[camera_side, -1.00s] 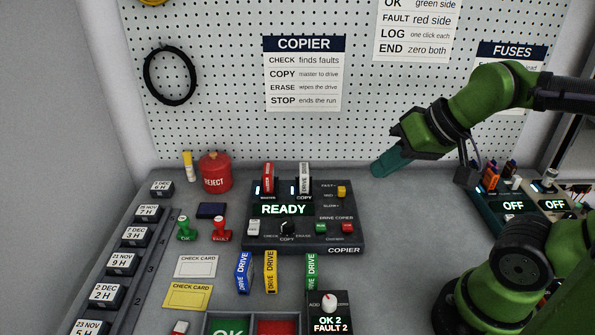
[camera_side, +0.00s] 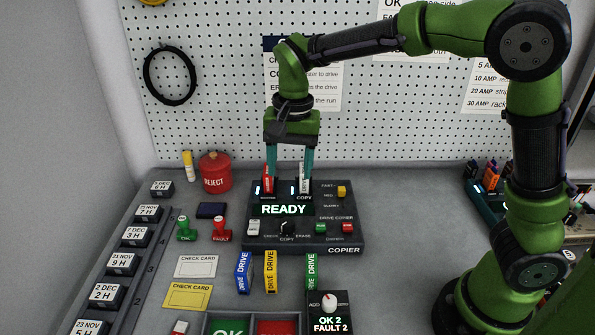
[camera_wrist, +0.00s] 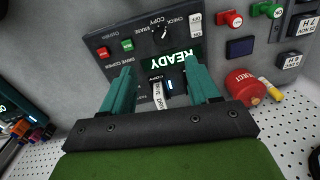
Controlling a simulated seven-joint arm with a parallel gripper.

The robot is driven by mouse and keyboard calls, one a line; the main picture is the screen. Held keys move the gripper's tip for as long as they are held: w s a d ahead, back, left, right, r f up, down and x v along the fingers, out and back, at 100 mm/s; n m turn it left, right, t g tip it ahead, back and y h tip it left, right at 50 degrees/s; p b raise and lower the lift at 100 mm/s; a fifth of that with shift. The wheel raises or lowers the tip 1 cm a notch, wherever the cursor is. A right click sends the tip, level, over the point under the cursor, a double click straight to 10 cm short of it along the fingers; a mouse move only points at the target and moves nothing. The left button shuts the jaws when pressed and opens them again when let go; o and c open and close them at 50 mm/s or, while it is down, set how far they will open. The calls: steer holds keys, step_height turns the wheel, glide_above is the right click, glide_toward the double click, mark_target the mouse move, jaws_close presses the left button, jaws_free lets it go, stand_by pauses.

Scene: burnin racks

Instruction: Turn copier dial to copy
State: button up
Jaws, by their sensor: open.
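The copier (camera_side: 345,241) is a dark box on the bench, with its screen (camera_side: 283,209) lit READY. Its black dial (camera_side: 287,228) sits on the front panel among the labels CHECK, COPY and ERASE. The dial (camera_wrist: 161,36) also shows in the wrist view. It has a white mark, too small to read its setting surely. My gripper (camera_side: 288,172) is open and points down over the back of the copier, behind the dial. A white drive (camera_wrist: 158,96) shows between the fingers (camera_wrist: 158,68) in the wrist view. A red drive (camera_side: 268,180) stands in the left slot.
Green and red buttons (camera_side: 348,228) sit right of the dial, and a white switch (camera_side: 253,228) sits left. A red REJECT pot (camera_side: 215,172) and stamps (camera_side: 221,229) stand left of the copier. Blue, yellow and green drives (camera_side: 270,271) stand in front.

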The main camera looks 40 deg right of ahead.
mark_target(287, 221)
steer(key=f+m, duration=0.1)
steer(key=f, duration=0.4)
steer(key=w+f+m, duration=0.1)
steer(key=f, duration=0.4)
steer(key=f+m, duration=0.1)
steer(key=f, duration=0.4)
steer(key=shift+w+m, duration=0.2)
steer(key=shift+m, duration=0.1)
steer(key=c, duration=1)
